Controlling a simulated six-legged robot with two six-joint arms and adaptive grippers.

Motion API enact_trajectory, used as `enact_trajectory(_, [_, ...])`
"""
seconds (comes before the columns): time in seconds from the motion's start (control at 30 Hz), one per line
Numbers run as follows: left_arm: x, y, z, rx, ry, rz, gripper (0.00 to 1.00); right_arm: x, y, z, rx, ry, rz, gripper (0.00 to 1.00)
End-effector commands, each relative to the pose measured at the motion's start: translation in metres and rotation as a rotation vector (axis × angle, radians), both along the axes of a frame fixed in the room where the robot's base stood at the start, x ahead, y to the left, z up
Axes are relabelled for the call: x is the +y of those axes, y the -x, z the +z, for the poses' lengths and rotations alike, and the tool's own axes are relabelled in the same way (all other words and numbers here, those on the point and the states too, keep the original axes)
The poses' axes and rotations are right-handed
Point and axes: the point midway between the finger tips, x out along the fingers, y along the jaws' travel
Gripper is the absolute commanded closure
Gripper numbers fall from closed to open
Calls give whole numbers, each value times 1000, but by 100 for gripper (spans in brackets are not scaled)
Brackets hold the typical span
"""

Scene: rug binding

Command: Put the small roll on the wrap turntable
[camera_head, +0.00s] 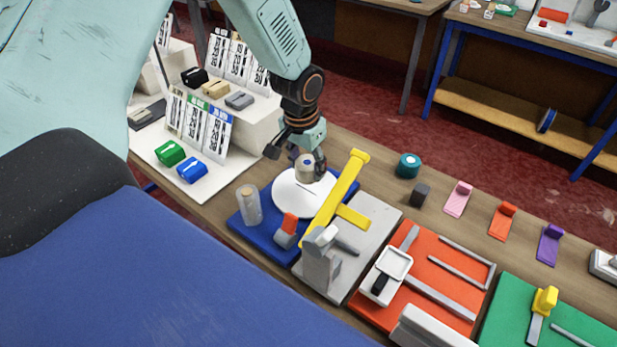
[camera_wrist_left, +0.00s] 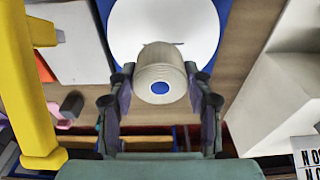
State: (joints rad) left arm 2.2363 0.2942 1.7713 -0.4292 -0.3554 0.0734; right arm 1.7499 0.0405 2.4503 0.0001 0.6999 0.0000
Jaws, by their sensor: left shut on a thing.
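My left gripper (camera_head: 297,160) is shut on the small roll (camera_head: 306,169), a beige roll with a blue core. The left wrist view shows the roll (camera_wrist_left: 160,76) between the two fingers of the gripper (camera_wrist_left: 160,95). The wrap turntable (camera_head: 290,203) is a white disc on a blue base; it also shows in the left wrist view (camera_wrist_left: 190,17). The roll is over the back part of the disc in the head view. I cannot tell whether it touches the disc. My right gripper is not in view.
A yellow arm (camera_head: 335,195) stands close right of the disc. A clear cylinder (camera_head: 249,205) and an orange-grey piece (camera_head: 288,232) stand on the blue base.

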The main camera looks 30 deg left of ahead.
Motion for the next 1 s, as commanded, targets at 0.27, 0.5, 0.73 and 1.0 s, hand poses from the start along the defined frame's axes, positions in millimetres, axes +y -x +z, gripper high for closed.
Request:
enact_trajectory(0.27, [0, -1, -25, 2, 0, -1, 82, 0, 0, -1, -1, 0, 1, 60])
enact_trajectory(0.5, [0, -4, -44, -2, -1, 0, 82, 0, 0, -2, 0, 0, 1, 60])
enact_trajectory(0.73, [0, -4, -46, -1, -1, -1, 82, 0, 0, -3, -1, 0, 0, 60])
enact_trajectory(1.0, [0, -4, -46, -1, 0, 0, 31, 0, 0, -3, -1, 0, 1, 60])
